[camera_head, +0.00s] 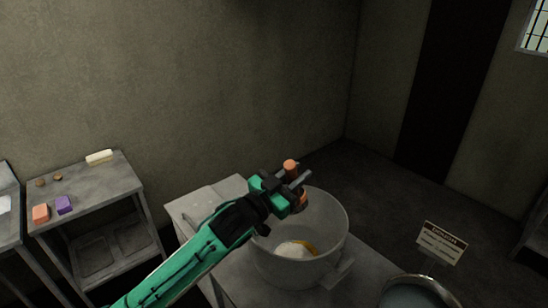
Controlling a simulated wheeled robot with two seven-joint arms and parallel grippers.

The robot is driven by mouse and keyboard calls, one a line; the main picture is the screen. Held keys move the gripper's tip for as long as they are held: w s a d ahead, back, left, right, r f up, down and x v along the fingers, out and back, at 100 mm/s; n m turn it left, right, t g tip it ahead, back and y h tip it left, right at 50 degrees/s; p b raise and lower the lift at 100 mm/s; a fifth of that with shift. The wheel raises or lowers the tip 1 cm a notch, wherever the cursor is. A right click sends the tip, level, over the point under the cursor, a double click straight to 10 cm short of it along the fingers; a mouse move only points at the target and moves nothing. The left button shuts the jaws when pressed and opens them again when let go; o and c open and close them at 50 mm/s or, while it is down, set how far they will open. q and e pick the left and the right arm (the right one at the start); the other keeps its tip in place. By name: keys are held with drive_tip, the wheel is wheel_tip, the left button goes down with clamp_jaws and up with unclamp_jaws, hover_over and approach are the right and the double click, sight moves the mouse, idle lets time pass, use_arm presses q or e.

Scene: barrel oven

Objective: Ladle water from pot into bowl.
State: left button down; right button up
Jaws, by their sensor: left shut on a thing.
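A large pale grey pot (277,266) with a side handle stands on a table in the lower middle. My left gripper (297,181) is above its rim, shut on an orange-brown handle (291,166) that shows above and below the fingers. The handle looks like the ladle's, though its link to a head is hard to make out. A white and yellow rounded shape (297,249) lies low inside the pot; I cannot tell if it is the ladle's head. A round vessel (416,281), perhaps the bowl, is cut off at the bottom right, with a blue-grey inside. No water is clearly visible.
The grey table (232,285) holds the pot. A small sign (442,242) stands at the right, behind the round vessel. A side table (95,188) at the left carries orange and purple blocks and a pale bar. Walls are behind.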

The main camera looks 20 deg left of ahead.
use_arm(q)
drive_tip(key=d+m+p, duration=0.1)
drive_tip(key=d+m+g+p, duration=0.1)
drive_tip(key=d+m+p, duration=0.1)
drive_tip(key=d+m+g+p, duration=0.1)
drive_tip(key=d+m+p, duration=0.1)
drive_tip(key=shift+s+d+y, duration=0.25)
drive_tip(key=shift+s+y, duration=0.05)
drive_tip(key=shift+s+f, duration=0.1)
drive_tip(key=shift+f, duration=0.05)
idle(0.5)
